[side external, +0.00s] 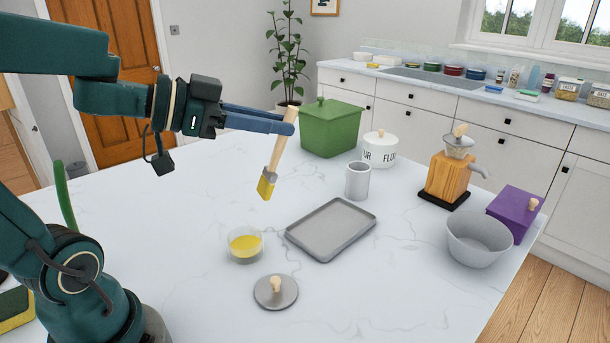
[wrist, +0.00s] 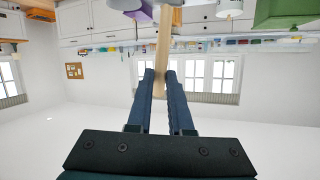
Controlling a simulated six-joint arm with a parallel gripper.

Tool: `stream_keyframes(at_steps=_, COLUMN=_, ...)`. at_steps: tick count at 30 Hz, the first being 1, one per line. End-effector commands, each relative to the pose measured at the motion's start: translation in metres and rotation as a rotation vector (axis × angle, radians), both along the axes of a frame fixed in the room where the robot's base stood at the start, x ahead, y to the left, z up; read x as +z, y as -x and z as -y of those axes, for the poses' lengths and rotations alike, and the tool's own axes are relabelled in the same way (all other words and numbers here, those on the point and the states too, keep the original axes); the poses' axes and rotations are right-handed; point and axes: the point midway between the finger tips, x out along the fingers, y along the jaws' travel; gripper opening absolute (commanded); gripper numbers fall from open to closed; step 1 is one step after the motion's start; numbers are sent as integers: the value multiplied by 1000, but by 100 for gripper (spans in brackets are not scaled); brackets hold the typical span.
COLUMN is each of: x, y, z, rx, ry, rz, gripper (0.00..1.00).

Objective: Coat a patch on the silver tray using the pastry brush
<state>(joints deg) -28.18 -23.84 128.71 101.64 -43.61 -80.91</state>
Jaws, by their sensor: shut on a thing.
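My gripper (side external: 285,122) is shut on the wooden handle of the pastry brush (side external: 275,158). The brush hangs bristles down, a little tilted, above the counter; its bristle end is yellow. In the wrist view my gripper (wrist: 159,78) holds the brush handle (wrist: 163,45) between its two blue fingers. The silver tray (side external: 330,230) lies flat and looks bare, to the right of and below the brush. A clear bowl of yellow liquid (side external: 245,243) stands left of the tray, below the brush, apart from it.
A round grey lid (side external: 276,291) lies in front of the tray. A grey cup (side external: 357,181), green bin (side external: 331,128) and flour canister (side external: 380,150) stand behind it. A grinder (side external: 447,178), grey bowl (side external: 478,240) and purple box (side external: 514,213) stand right. The counter's left middle is clear.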

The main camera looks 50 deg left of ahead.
Motion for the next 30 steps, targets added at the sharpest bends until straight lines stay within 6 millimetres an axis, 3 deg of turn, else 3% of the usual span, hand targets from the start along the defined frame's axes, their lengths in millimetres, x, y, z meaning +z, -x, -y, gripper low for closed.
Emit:
stream_keyframes(at_steps=5, x=10, y=-7, z=-4, rx=21, ry=36, rz=-11, gripper=0)
stream_keyframes(at_steps=9, x=16, y=-37, z=-12, rx=61, ry=81, rz=-31, gripper=0)
stream_keyframes(at_steps=18, x=-13, y=-95, z=-14, rx=102, ry=153, rz=-58, gripper=0)
stream_keyframes(at_steps=22, x=-28, y=-105, z=-9, rx=92, ry=173, rz=-63, gripper=0)
stream_keyframes(at_steps=30, x=-47, y=-106, z=-3, rx=74, ry=203, rz=-75, gripper=0)
